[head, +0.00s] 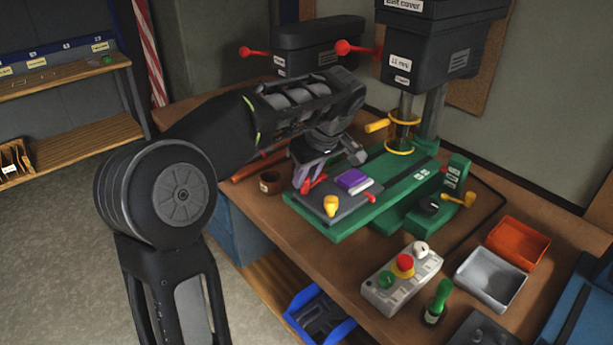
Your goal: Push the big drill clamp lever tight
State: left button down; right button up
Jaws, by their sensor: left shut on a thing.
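The big drill press has a dark head (430,45) on a metal column above a long green base (385,200). A dark grey clamp plate (333,204) lies on the near left of the base, with a purple block (353,180) on it. A red lever (315,184) shows at the plate's left end. My left gripper (306,177) reaches down from above, its fingers at this lever and shut on it; the exact contact is partly hidden. My right gripper is out of view.
A control box (401,280) with red and green buttons stands in front. A green bottle (437,303), a grey tray (490,280) and an orange tray (517,243) are to the right. A brown cup (270,182) stands left of the base. A smaller machine (320,45) is behind.

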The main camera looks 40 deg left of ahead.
pick_arm(q)
jog(key=c, duration=1.2)
grip_release()
jog(key=shift+c, duration=0.2)
jog(key=shift+r, duration=0.1)
jog(key=shift+d+r, duration=0.15)
jog(key=shift+r, duration=0.1)
jog(key=v, duration=0.2)
jog(key=shift+d+r, duration=0.15)
jog(key=shift+r, duration=0.2)
jog(key=p+v, duration=0.4)
jog(key=shift+s+r, duration=0.1)
jog(key=shift+r, duration=0.1)
jog(key=shift+s+f, duration=0.1)
